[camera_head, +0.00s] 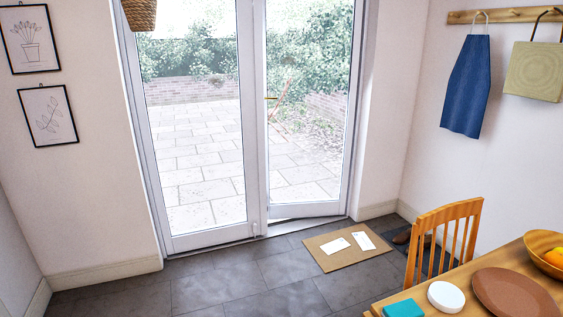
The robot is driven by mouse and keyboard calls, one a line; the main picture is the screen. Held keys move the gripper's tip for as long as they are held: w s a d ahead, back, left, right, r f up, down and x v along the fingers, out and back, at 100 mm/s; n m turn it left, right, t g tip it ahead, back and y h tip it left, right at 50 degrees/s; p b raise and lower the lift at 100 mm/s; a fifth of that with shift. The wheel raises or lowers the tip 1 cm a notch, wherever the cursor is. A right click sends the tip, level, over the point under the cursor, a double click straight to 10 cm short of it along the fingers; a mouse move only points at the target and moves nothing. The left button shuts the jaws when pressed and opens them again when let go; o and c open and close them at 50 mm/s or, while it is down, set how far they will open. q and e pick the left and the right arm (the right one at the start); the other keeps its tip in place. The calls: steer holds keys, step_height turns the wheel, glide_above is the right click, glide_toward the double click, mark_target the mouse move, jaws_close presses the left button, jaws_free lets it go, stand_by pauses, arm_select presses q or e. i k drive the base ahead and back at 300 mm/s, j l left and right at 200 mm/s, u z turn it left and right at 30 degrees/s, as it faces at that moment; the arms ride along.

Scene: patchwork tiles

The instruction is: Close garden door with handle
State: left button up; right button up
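The white-framed glazed garden door stands ahead in the head view. It has a left leaf (206,240) and a right leaf (305,211). The right leaf looks slightly ajar: its bottom rail sits at an angle to the sill, with a narrow wedge of threshold (290,223) showing below. A small brass-coloured handle (270,98) is at the left side of the right leaf. Neither of my grippers is in view, and nothing is touching the door.
A brown doormat (325,260) with white envelopes lies before the right leaf. Shoes (402,238) stand by the right wall. A wooden chair (443,217) and table (423,288) fill the lower right. Grey floor tiles (215,287) before the left leaf are clear.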

mark_target(330, 206)
steer(key=i+u, duration=0.5)
steer(key=i, duration=1.6)
